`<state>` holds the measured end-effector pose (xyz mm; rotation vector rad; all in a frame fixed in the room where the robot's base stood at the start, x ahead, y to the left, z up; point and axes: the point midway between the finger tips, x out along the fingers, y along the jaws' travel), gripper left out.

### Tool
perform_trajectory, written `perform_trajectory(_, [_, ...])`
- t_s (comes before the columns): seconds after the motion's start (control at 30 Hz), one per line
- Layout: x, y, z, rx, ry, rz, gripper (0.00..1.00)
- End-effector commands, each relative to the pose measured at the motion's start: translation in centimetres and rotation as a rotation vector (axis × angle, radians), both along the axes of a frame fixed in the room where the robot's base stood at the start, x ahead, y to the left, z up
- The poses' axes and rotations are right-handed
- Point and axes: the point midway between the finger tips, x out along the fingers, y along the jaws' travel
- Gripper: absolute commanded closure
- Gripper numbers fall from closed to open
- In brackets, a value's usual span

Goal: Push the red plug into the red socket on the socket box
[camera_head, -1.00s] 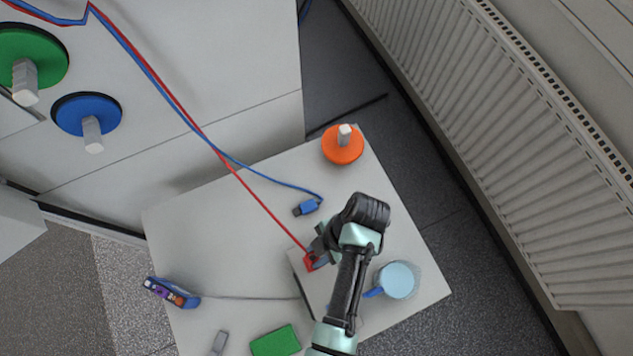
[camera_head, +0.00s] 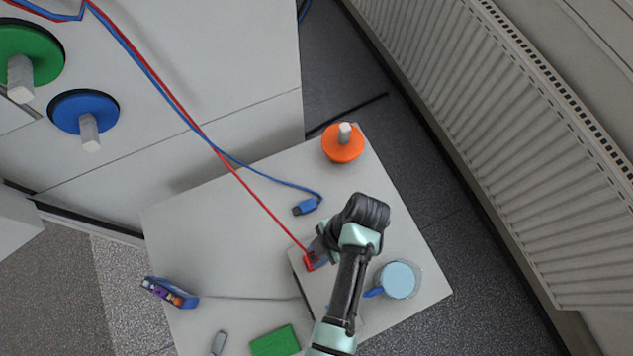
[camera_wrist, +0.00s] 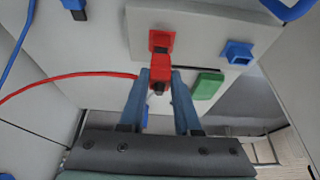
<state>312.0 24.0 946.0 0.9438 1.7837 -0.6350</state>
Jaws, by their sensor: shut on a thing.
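My gripper (camera_wrist: 160,76) is shut on the red plug (camera_wrist: 161,75), with one finger on each side of it. The plug's dark tip points at the red socket (camera_wrist: 161,38) on the pale socket box (camera_wrist: 200,30). The tip overlaps the socket's lower edge in the wrist view; I cannot tell whether it has entered. A blue socket (camera_wrist: 238,52) is on the same box to the right. In the head view my gripper (camera_head: 316,251) is at the box's upper left corner, and my arm hides much of the box (camera_head: 318,285).
A red cable (camera_head: 265,208) runs taut from the plug to the upper left. A blue plug (camera_head: 305,207) lies on the table (camera_head: 215,235). A light-blue mug (camera_head: 398,279) stands right of my arm, a green block (camera_head: 275,341) left. An orange disc (camera_head: 342,145) is at the back.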

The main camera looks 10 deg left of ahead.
Motion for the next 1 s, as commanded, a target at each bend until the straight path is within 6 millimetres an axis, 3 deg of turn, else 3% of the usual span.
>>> perform_trajectory(1.0, [0.01,0.01,-0.58,0.0,0.0,0.0,1.0])
